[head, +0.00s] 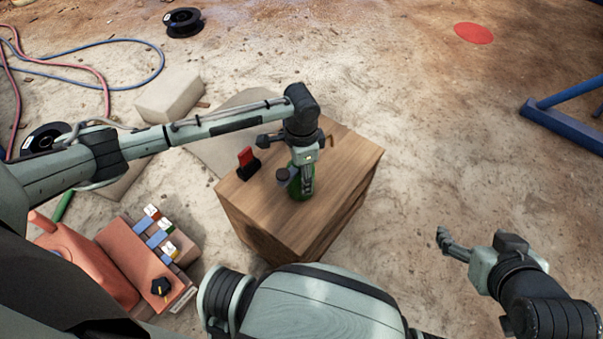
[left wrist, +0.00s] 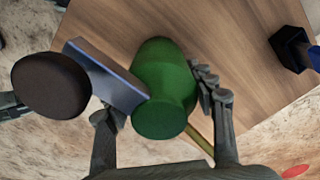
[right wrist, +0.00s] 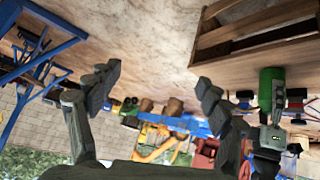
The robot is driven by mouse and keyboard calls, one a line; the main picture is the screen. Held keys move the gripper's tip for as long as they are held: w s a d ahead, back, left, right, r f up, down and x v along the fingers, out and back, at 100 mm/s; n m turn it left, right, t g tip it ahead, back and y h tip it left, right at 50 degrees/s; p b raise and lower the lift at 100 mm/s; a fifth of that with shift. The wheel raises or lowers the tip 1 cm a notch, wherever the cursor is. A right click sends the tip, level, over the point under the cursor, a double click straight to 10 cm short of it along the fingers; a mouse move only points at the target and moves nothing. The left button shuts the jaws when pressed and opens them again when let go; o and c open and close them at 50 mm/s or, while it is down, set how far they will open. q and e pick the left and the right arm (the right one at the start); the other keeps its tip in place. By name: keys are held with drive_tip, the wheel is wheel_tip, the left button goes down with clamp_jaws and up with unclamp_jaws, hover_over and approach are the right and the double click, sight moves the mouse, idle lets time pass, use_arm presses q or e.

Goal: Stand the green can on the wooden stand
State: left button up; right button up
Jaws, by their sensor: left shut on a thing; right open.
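The green can (head: 295,188) is upright over the top of the wooden stand (head: 345,170), near its front middle. In the left wrist view the can (left wrist: 165,85) lies between the fingers of my left gripper (left wrist: 160,115), which is shut on it. In the head view that gripper (head: 303,172) partly covers the can. The right wrist view, upside down, shows the can (right wrist: 271,90) at the stand's top (right wrist: 255,62); I cannot tell whether its base touches. My right gripper (head: 455,243) is open and empty, right of the stand.
A black holder with a red part (head: 248,160) stands on the stand, left of the can. A dark knob (left wrist: 50,85) on a blue-edged bar is beside the can. Red machinery (head: 95,255) lies lower left; a blue frame (head: 565,125) is at right.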

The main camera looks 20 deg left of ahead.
use_arm(q)
drive_tip(key=shift+f, duration=0.1)
drive_tip(key=o, duration=1.5)
drive_tip(key=shift+c, duration=0.2)
use_arm(e)
drive_tip(key=shift+s+d+f, duration=0.1)
drive_tip(key=shift+s+d, duration=0.05)
use_arm(q)
drive_tip(key=shift+r, duration=0.4)
wheel_tip(320, 180, up, 10)
drive_tip(key=shift+r+p, duration=0.15)
drive_tip(key=shift+p, duration=0.9)
drive_tip(key=shift+r, duration=0.6)
use_arm(e)
drive_tip(key=s+d+f+g+h, duration=0.1)
drive_tip(key=s+d+f+g, duration=0.1)
drive_tip(key=s+d, duration=0.1)
drive_tip(key=s+d+f+m+g+h, duration=0.1)
drive_tip(key=s+d+g, duration=0.2)
drive_tip(key=s, duration=0.2)
drive_tip(key=shift+s+d+f, duration=0.15)
drive_tip(key=shift+d+f, duration=0.1)
drive_tip(key=shift+f, duration=0.1)
